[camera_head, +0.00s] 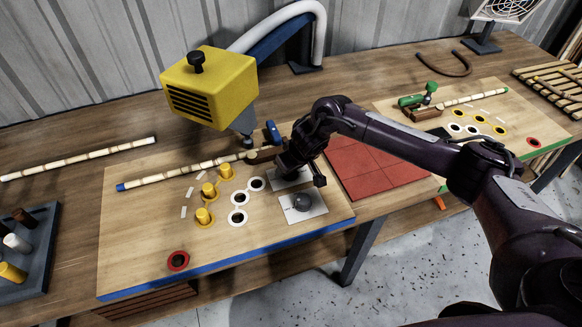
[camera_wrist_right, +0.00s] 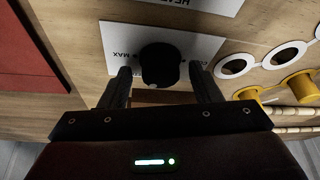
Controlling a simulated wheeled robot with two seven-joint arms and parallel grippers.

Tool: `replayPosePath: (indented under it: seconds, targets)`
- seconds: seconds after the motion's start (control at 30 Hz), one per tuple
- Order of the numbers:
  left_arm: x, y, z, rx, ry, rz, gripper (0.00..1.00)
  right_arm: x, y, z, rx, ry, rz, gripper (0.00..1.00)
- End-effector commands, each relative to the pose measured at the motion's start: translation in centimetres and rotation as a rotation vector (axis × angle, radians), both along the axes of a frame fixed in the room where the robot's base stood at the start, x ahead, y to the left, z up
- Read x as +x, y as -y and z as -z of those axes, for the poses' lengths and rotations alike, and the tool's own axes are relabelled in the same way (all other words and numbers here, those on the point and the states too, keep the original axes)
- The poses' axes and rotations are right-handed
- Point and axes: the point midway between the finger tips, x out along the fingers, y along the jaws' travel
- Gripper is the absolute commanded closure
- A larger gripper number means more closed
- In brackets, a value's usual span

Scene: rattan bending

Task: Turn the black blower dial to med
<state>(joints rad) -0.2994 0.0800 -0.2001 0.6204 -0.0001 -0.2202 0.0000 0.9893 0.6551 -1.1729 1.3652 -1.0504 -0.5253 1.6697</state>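The black dial (camera_wrist_right: 160,65) stands on a white plate (camera_wrist_right: 112,40) in the right wrist view. The word MAX shows beside it; other lettering is partly hidden by a finger, and I cannot read where the dial points. My right gripper (camera_wrist_right: 163,80) is open, with one finger on each side of the dial and visible gaps. In the head view my right gripper (camera_head: 300,172) hides the dial over the far white plate (camera_head: 284,184). The yellow blower (camera_head: 211,86) stands behind to the left. My left gripper is not in view.
A near white plate (camera_head: 312,213) carries a grey knob (camera_head: 302,201). Yellow pegs (camera_head: 204,216), white rings (camera_head: 238,217) and a rattan pole (camera_head: 175,174) lie left of the gripper. A red mat (camera_head: 374,170) is to the right. The board's front is mostly clear.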

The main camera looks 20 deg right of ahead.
Motion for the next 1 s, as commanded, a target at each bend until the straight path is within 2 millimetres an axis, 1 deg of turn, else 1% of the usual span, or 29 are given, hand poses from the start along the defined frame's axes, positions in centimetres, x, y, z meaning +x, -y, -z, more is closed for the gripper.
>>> replayPosePath:
  seconds: [0.27,0.37,0.6,0.7,0.83,1.0]
  targets:
    - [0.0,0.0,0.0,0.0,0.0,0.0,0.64,-0.2,0.0,-0.1,0.0,-0.002,-0.001,0.43]
    - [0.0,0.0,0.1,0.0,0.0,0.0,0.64,-0.5,0.1,-1.0,0.001,-0.001,-0.003,0.43]
    - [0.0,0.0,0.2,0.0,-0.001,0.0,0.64,-1.9,0.6,-4.8,0.0,0.001,-0.002,0.43]
    - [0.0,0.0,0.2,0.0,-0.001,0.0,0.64,-2.4,0.7,-6.1,0.001,0.0,-0.003,0.43]
    - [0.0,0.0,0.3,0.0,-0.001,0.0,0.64,-2.8,0.8,-7.0,0.0,-0.001,-0.001,0.43]
    - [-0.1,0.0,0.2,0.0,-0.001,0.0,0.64,-2.9,0.9,-7.2,-0.001,-0.001,-0.001,0.43]
